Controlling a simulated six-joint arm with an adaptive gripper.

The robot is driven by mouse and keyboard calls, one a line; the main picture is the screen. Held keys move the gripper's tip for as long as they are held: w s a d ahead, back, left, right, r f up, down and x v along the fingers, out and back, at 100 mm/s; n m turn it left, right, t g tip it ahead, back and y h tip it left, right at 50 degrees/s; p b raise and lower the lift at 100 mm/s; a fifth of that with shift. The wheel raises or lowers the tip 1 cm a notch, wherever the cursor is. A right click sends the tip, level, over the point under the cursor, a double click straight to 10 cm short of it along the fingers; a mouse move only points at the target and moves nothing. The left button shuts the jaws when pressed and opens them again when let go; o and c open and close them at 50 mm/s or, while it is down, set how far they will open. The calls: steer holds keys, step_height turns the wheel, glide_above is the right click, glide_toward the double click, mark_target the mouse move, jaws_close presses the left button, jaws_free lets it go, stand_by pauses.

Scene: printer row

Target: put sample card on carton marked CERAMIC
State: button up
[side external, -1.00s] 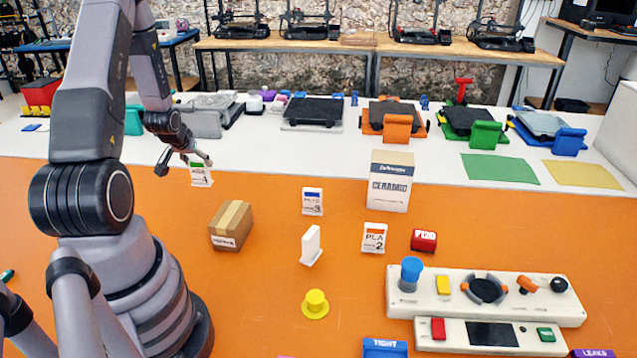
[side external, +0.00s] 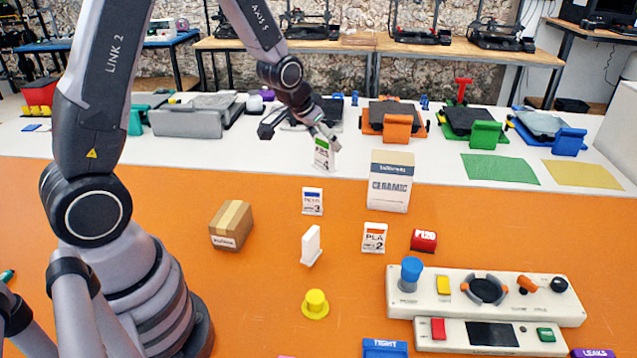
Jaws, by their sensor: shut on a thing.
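My gripper (side external: 322,137) is shut on a white sample card (side external: 323,158) with a green band and what looks like a 4. It holds the card by its top, roughly upright, in the air. The carton marked CERAMIC (side external: 389,184) is a white box with a dark blue band near its top. It stands upright on the orange surface, to the right of the held card and apart from it. Its top shows as a narrow strip with nothing visible on it.
Other cards stand nearby: a blue-banded one (side external: 312,201), an orange-banded PLA one (side external: 374,238) and a white one (side external: 311,245). A brown box (side external: 231,225), a red block (side external: 423,240) and a control panel (side external: 530,295) are also on the orange surface. Small printers line the back.

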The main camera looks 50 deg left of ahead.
steer(key=w+d+r+m, duration=0.1)
steer(key=w+d+r, duration=0.1)
steer(key=w+r, duration=0.65)
glide_above(393, 157)
steer(key=shift+h, duration=0.3)
steer(key=shift+f, duration=6.25)
steer(key=shift+f, duration=0.15)
steer(key=o, duration=0.9)
